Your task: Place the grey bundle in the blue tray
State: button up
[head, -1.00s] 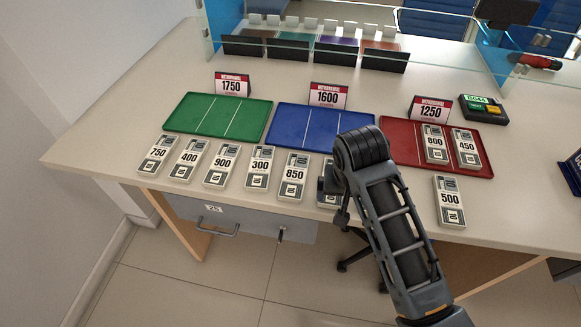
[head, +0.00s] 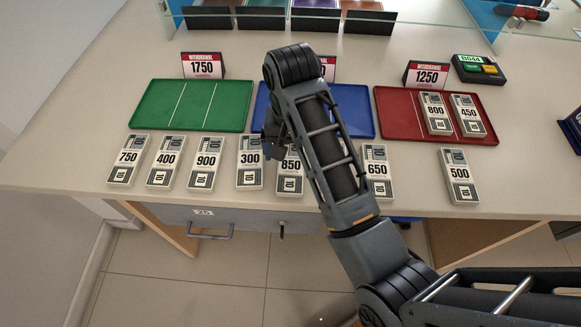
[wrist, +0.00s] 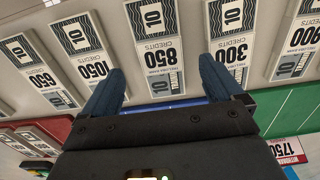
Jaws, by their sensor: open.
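Several pale grey bundles with black number labels lie in a row along the counter's front; they look alike in colour, so I cannot tell which one the task means. The 850 bundle (head: 290,180) is partly behind my arm in the head view. In the wrist view the 850 bundle (wrist: 158,45) appears between my open, empty fingers. My gripper (wrist: 160,70) hangs over the row, with the 1050 bundle (wrist: 83,38) and the 300 bundle (wrist: 230,40) beside its fingertips. The blue tray (head: 355,115) lies behind the row, partly covered by my arm; its visible part is empty.
The green tray (head: 190,105) at left is empty. The red tray (head: 400,115) at right holds the 800 bundle (head: 435,113) and the 450 bundle (head: 467,115). Number cards stand behind the trays. The 500 bundle (head: 459,176) lies apart at right. A glass screen crosses the back.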

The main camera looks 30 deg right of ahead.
aim_at(291, 165)
notch_tip(291, 165, down, 5)
jog(key=shift+w+d+r+b, duration=0.1)
jog(key=shift+w+b, duration=0.05)
jog(key=shift+b, duration=0.45)
jog(key=shift+c, duration=0.3)
jog(key=c, duration=1.2)
jog(key=shift+r, duration=0.15)
